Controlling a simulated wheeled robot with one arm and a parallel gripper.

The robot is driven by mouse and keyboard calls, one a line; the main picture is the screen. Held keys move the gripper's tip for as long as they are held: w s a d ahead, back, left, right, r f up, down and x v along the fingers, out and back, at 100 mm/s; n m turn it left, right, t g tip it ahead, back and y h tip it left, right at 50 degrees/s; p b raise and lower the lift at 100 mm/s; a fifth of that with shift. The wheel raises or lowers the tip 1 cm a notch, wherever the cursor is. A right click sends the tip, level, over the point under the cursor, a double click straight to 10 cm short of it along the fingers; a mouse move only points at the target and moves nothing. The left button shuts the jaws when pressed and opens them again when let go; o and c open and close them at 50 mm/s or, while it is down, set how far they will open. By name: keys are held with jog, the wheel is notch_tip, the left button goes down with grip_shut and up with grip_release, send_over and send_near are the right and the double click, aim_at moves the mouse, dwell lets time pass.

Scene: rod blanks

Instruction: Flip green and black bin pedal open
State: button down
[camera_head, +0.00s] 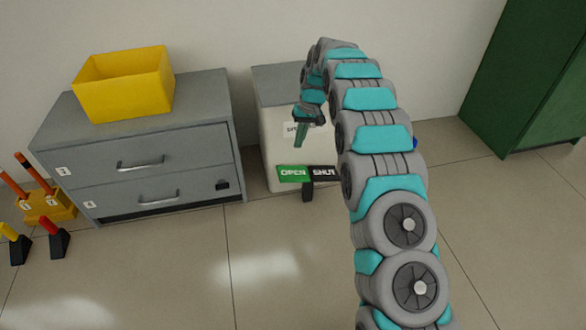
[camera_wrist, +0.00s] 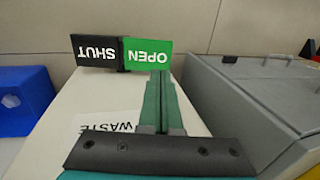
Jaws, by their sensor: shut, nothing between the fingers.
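The pale waste bin (camera_head: 278,135) stands against the wall, right of the grey drawer cabinet. Its pedal plate at the front has a green OPEN half (camera_head: 293,173) on the left and a black SHUT half (camera_head: 322,174) on the right, partly near my arm. In the wrist view the green half (camera_wrist: 147,54) and black half (camera_wrist: 96,52) appear upside down. My gripper (camera_head: 299,146) is shut and empty, pointing down above the green half. In the wrist view its fingertips (camera_wrist: 158,76) overlap the lower edge of the green half; I cannot tell whether they touch it.
The grey drawer cabinet (camera_head: 150,150) carries a yellow open box (camera_head: 125,85). A blue container (camera_wrist: 22,102) stands on the bin's other side. A green cabinet (camera_head: 530,80) is at far right.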

aim_at(288, 177)
jog(key=shift+w+f, duration=0.3)
jog(key=b+x, duration=0.1)
jog(key=x, duration=1.3)
jog(key=shift+a, duration=0.1)
